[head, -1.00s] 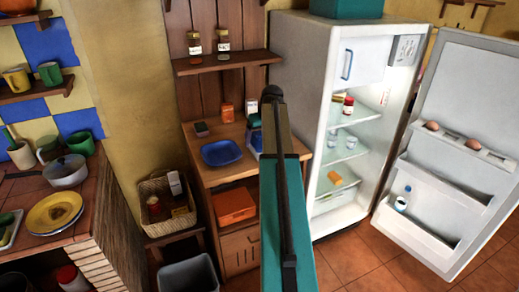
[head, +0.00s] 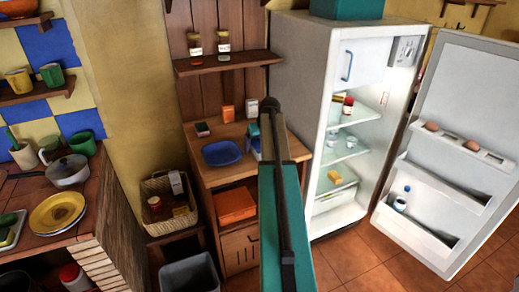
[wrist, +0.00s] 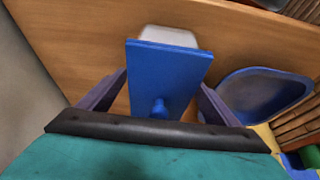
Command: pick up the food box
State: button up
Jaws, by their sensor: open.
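The food box, a pale container with a flat blue lid (wrist: 168,72) and a blue knob, stands on the wooden cabinet top. In the wrist view it lies between the two fingers of my open gripper (wrist: 163,80), one finger on each side. I cannot tell whether either finger touches it. In the head view only a small part of the box (head: 254,147) shows beside my arm, which hides the rest along with my fingers.
A blue bowl (head: 221,153) stands just left of the box in the head view. Small orange and dark packets stand behind it. The fridge (head: 290,75) is close on the right with its door open. A shelf with jars (head: 229,62) hangs above the cabinet.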

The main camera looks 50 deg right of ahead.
jog(key=shift+c, duration=0.4)
jog(key=c, duration=1.1)
jog(key=shift+w+r, duration=0.1)
jog(key=shift+r, duration=0.1)
jog(key=shift+r+b, duration=0.6)
jog(key=shift+r, duration=0.95)
jog(key=s+d+b, duration=0.1)
jog(key=s+d, duration=0.2)
jog(key=s, duration=0.1)
jog(key=s+d+r+b, duration=0.1)
jog(key=s+d, duration=0.2)
jog(key=s, duration=0.1)
jog(key=s+d+b, duration=0.1)
jog(key=s+d, duration=0.2)
jog(key=s, duration=0.2)
jog(key=shift+s+r, duration=0.1)
jog(key=shift+r, duration=0.2)
